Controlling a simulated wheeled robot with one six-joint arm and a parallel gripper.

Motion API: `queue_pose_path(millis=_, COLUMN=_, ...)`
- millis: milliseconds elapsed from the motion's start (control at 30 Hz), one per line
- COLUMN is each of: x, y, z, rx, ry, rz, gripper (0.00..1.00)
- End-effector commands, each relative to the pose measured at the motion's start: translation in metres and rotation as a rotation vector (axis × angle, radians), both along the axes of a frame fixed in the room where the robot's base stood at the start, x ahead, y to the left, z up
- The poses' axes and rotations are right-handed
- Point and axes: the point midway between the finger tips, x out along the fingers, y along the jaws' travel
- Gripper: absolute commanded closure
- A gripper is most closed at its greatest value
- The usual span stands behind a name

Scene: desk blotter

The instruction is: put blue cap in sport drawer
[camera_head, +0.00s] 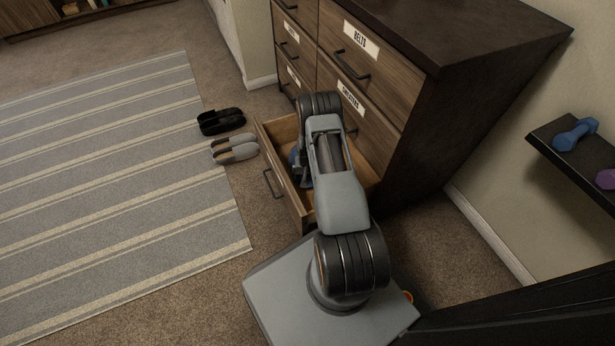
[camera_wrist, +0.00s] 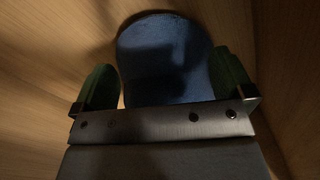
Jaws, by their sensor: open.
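The blue cap (camera_wrist: 165,50) lies inside an open wooden drawer, seen close up in the wrist view. A bit of blue (camera_head: 295,157) shows beside my arm in the head view. My gripper (camera_wrist: 165,66) is open, with one green finger on each side of the cap. I cannot tell whether the fingers touch it. The drawer (camera_head: 287,187) is pulled out low on the dresser, and its wooden inside (camera_wrist: 40,70) surrounds the gripper. No label shows on this drawer. My arm hides part of the drawer and most of the cap in the head view.
The dresser (camera_head: 480,110) has closed drawers labelled BELTS (camera_head: 361,39) and another label (camera_head: 350,97) below. Black slippers (camera_head: 221,121) and grey slippers (camera_head: 235,149) lie left of the drawer. A shelf at right holds a blue dumbbell (camera_head: 575,134). The striped rug (camera_head: 110,170) is clear.

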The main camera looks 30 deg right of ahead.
Motion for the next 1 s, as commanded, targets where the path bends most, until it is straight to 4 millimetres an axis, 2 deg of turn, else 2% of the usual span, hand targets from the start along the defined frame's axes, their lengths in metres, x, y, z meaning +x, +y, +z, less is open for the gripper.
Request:
queue_pose_path(millis=33, x=0.0, y=0.0, z=0.017, rx=-0.001, ry=-0.001, rz=0.0, gripper=0.01)
queue_pose_path(millis=200, x=0.0, y=0.0, z=0.05, rx=-0.001, ry=-0.002, rz=0.0, gripper=0.01)
queue_pose_path(millis=333, x=0.0, y=0.0, z=0.069, rx=-0.001, ry=-0.001, rz=0.0, gripper=0.01)
queue_pose_path(millis=567, x=0.001, y=0.001, z=0.091, rx=-0.001, ry=-0.002, rz=0.003, gripper=0.01)
queue_pose_path(millis=667, x=0.007, y=0.005, z=0.113, rx=-0.006, ry=-0.012, rz=0.019, gripper=0.01)
queue_pose_path(millis=767, x=0.014, y=0.016, z=0.153, rx=-0.012, ry=-0.029, rz=0.052, gripper=0.01)
queue_pose_path(millis=867, x=0.018, y=0.035, z=0.208, rx=-0.021, ry=-0.052, rz=0.103, gripper=0.01)
queue_pose_path(millis=1000, x=0.007, y=0.069, z=0.288, rx=-0.031, ry=-0.084, rz=0.181, gripper=0.01)
